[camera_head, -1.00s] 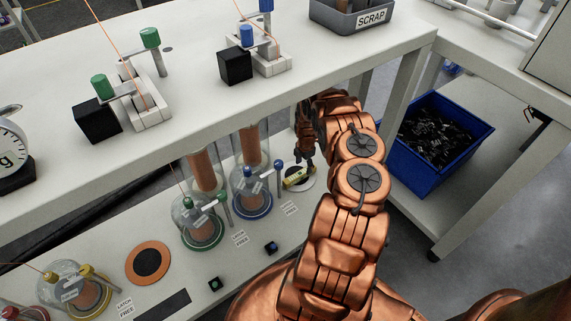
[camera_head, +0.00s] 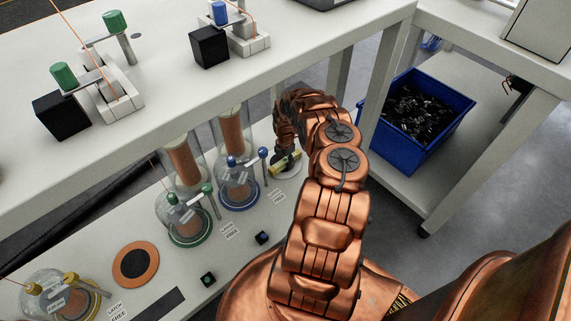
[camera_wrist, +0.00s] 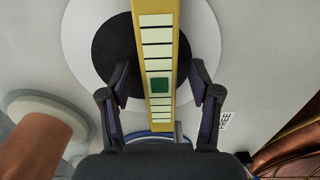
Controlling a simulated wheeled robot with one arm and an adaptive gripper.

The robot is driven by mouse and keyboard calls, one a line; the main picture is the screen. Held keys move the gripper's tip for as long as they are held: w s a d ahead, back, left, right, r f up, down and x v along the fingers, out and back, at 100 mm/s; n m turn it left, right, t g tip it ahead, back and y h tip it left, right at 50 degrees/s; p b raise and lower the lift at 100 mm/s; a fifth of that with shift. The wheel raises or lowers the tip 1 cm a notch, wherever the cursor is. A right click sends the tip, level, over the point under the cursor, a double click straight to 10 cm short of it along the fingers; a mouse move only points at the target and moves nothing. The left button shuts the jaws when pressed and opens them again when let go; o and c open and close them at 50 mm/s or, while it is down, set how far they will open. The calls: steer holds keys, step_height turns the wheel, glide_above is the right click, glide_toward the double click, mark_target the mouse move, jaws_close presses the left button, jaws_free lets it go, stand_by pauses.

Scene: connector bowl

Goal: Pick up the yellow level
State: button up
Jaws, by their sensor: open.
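The yellow level (camera_wrist: 158,60) is a long yellow bar with a pale scale, dark lines and a green square. In the wrist view it runs from the top edge down between my fingers, over a white disc (camera_wrist: 211,40) with a black centre. My gripper (camera_wrist: 159,80) is open, with one finger on each side of the level and a gap on both sides. In the head view the level (camera_head: 286,163) shows at the pale disc, right of the blue-ringed jar, partly hidden by my gripper (camera_head: 285,152).
Blue-ringed (camera_head: 239,190) and green-ringed (camera_head: 188,225) glass jars with copper coils stand left of the level. The upper shelf (camera_head: 200,105) overhangs behind them. A blue bin (camera_head: 421,118) of dark parts is at right.

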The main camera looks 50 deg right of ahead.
steer(key=shift+c, duration=0.3)
jaws_close()
stand_by(0.3)
